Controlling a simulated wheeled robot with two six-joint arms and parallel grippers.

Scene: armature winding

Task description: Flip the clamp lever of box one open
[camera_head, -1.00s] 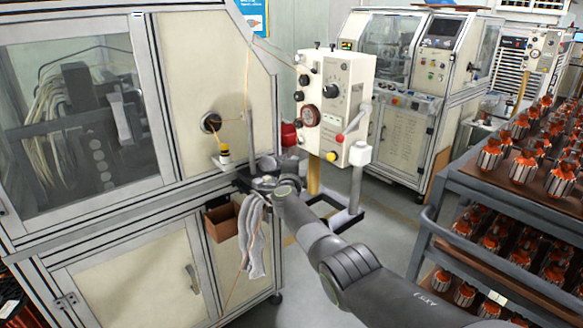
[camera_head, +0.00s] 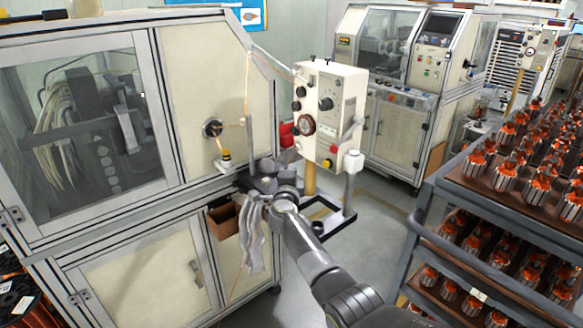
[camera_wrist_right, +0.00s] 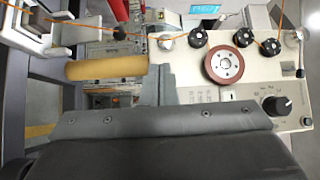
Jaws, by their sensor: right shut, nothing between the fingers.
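A cream control box (camera_head: 328,112), with dark knobs and a round red-rimmed dial, stands beside the large machine. I cannot tell whether this is the clamp lever of box one. In the right wrist view, the box panel (camera_wrist_right: 235,85) fills the right side. My right gripper (camera_head: 268,166) is in front of the machine, left of and below the box. In the wrist view its fingers (camera_wrist_right: 158,84) are shut and empty. My left gripper is out of view.
The machine (camera_head: 205,75), with a windowed door, stands close on the left. A grey cloth (camera_head: 250,235) and a brown bin (camera_head: 223,220) hang on its front. A shelf rack (camera_head: 480,215) of armatures stands at right. A yellow cylinder (camera_wrist_right: 107,70) is left of my fingers.

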